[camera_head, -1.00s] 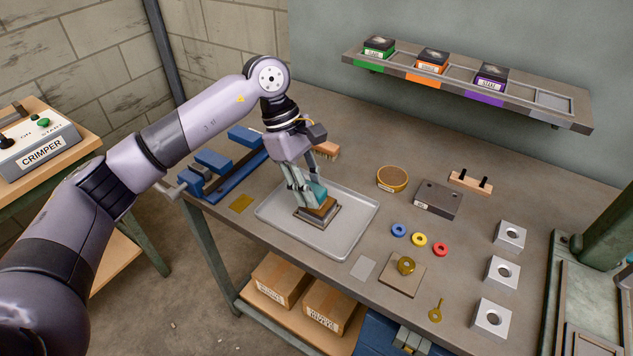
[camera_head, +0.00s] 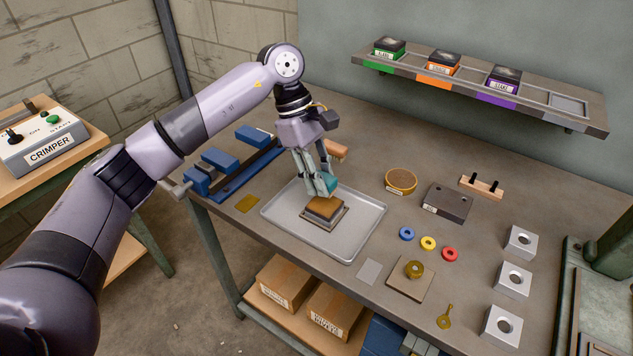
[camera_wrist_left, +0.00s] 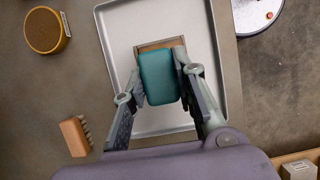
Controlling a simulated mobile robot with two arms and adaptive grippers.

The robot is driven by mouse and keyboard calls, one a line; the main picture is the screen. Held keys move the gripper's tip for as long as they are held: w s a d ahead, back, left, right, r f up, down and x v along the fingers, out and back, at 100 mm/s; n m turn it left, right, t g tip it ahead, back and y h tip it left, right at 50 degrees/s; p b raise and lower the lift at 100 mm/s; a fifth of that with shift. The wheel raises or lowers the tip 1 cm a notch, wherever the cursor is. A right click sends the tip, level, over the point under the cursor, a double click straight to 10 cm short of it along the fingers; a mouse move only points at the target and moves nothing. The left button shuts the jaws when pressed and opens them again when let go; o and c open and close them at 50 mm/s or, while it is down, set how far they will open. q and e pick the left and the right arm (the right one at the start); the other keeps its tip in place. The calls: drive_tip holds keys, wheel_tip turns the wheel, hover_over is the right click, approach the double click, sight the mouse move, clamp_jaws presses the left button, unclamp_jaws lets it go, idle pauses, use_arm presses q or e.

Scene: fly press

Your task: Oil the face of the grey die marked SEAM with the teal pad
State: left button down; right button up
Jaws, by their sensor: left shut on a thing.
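My left gripper (camera_head: 322,188) is shut on the teal pad (camera_head: 331,182) and holds it just above the tray's block. The pad also shows between the fingers (camera_wrist_left: 160,78) in the left wrist view. Below it, a block with a brown top face and grey sides (camera_head: 323,208) sits in the metal tray (camera_head: 362,228). In the left wrist view the pad hides most of this block (camera_wrist_left: 160,44). I can read no SEAM mark on it. My right gripper is not in view.
A brush (camera_head: 338,151), a round brown-topped tin (camera_head: 401,181) and a dark two-holed block (camera_head: 447,202) lie near the tray. A blue vise-like tool (camera_head: 228,165) stands at left. The back shelf (camera_head: 568,103) holds black-topped boxes and an empty slot.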

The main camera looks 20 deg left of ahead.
use_arm(q)
drive_tip(key=shift+w+d+r, duration=0.1)
drive_tip(key=shift+w+d, duration=0.15)
drive_tip(key=shift+w, duration=0.6)
drive_tip(key=shift+w+d+r, duration=0.1)
drive_tip(key=shift+w+d, duration=0.1)
drive_tip(key=shift+w, duration=0.6)
drive_tip(key=s+a+b, duration=0.2)
drive_tip(key=s, duration=0.4)
drive_tip(key=shift+s+r, duration=0.25)
drive_tip(key=shift+s, duration=0.1)
drive_tip(key=shift+r, duration=0.1)
drive_tip(key=shift+d+r+p, duration=0.1)
drive_tip(key=shift+r+p, duration=1.35)
drive_tip(key=shift+r, duration=1.45)
wheel_tip(320, 180, up, 3)
drive_tip(key=shift+p, duration=0.75)
